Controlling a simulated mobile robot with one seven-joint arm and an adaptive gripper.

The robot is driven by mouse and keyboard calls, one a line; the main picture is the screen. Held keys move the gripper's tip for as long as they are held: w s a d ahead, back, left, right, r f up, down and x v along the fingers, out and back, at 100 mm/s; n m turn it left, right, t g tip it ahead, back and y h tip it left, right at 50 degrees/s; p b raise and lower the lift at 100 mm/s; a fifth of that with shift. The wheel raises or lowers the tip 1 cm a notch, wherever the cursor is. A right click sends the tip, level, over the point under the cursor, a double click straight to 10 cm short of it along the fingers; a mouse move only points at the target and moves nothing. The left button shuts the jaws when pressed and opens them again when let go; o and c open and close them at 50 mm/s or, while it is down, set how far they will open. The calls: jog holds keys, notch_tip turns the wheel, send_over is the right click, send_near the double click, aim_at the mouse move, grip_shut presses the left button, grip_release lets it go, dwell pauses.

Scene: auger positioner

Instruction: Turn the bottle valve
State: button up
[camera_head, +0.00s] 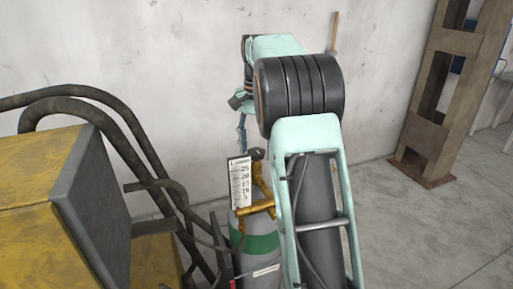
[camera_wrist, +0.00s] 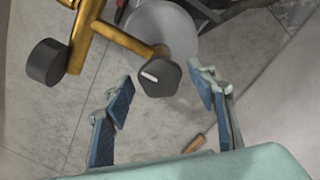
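The bottle (camera_head: 256,222) is a grey cylinder with a green band, standing left of my arm in the head view. Its top also shows in the wrist view (camera_wrist: 176,30). A brass valve body (camera_head: 262,192) sits on top and shows in the wrist view (camera_wrist: 122,38). The dark, faceted valve knob (camera_wrist: 158,78) bears a small white mark; it also shows in the head view (camera_head: 257,154). My gripper (camera_wrist: 165,85) is open, with blue pads on either side of the knob in the picture. I see no contact; depth is unclear. In the head view, my arm partly hides the bottle.
A black round cap (camera_wrist: 47,62) ends the brass side branch. A label plate (camera_head: 240,182) stands beside the valve. A yellow and grey machine (camera_head: 60,190) with thick black hoses (camera_head: 115,105) is at left. A wall is behind; a brown steel column (camera_head: 440,95) stands right. Floor between is clear.

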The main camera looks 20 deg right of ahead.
jog(key=c, duration=1)
jog(key=shift+o, duration=0.2)
jog(key=shift+r+n+p, duration=0.1)
jog(key=shift+n+p, duration=0.2)
jog(key=shift+p, duration=0.05)
jog(key=n+p, duration=0.2)
jog(key=n, duration=0.1)
jog(key=shift+r+n+p, duration=0.1)
jog(key=shift+n+p, duration=0.2)
jog(key=shift+p, duration=0.1)
jog(key=n+p, duration=0.3)
jog(key=n, duration=0.3)
jog(key=n+p, duration=0.2)
jog(key=n, duration=0.4)
jog(key=shift+n, duration=0.4)
jog(key=n+p, duration=0.2)
jog(key=n, duration=0.4)
jog(key=shift+n, duration=0.4)
